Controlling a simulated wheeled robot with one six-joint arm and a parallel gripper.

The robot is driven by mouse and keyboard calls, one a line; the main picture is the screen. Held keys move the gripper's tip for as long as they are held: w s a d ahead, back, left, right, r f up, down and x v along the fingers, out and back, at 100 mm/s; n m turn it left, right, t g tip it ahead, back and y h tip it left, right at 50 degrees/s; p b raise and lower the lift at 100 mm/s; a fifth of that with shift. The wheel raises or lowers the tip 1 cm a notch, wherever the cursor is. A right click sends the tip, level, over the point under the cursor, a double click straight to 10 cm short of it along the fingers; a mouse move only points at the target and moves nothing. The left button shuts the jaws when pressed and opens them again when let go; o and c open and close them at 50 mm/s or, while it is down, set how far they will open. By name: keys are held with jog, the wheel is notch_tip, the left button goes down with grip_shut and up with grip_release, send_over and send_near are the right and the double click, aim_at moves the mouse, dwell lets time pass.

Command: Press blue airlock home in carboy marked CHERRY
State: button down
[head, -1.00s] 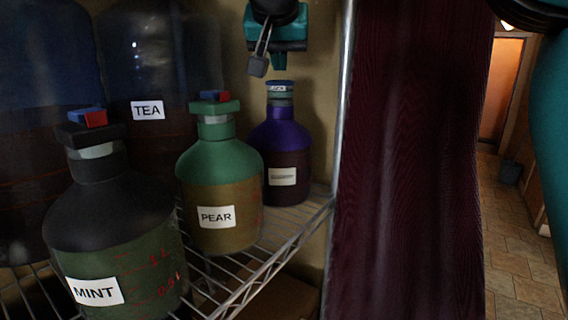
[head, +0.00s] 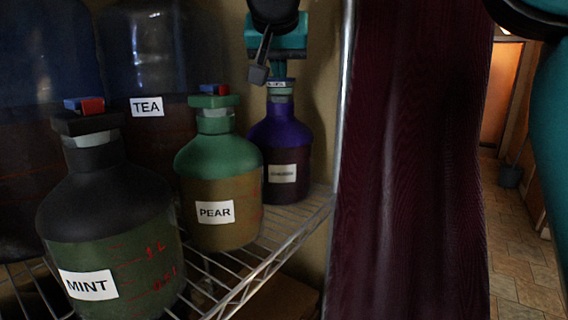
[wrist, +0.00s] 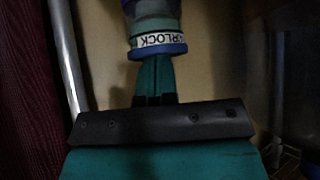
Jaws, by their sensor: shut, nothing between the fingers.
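A purple-shouldered carboy (head: 279,134) stands at the back right of the shelf; its white label is too small to read surely. On its neck is a blue-topped airlock (head: 277,82) with a white printed band, partly hidden by my arm. In the wrist view the airlock (wrist: 158,51) shows its blue rim and a band reading "AIRLOCK". My gripper (head: 278,71) is shut and empty, pointing down right over the airlock. In the wrist view its teal fingertips (wrist: 153,62) meet the blue rim; I cannot tell whether they press on it.
The green-shouldered PEAR carboy (head: 217,158) stands close to the left, with the dark MINT carboy (head: 109,200) nearer. Both have red and blue pieces on top. A large TEA vessel (head: 165,60) is behind. A metal post (head: 346,100) and dark red curtain (head: 410,160) lie right.

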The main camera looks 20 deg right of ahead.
jog(key=shift+f, duration=0.6)
dwell(1.0)
jog(key=shift+r, duration=0.35)
jog(key=shift+r, duration=0.1)
jog(key=shift+s+a+r+p, duration=0.15)
jog(key=shift+s+r+p, duration=0.25)
jog(key=shift+p, duration=0.3)
jog(key=p+v, duration=0.6)
jog(key=v, duration=0.2)
jog(key=shift+w+r, duration=0.35)
jog(key=shift+w, duration=0.05)
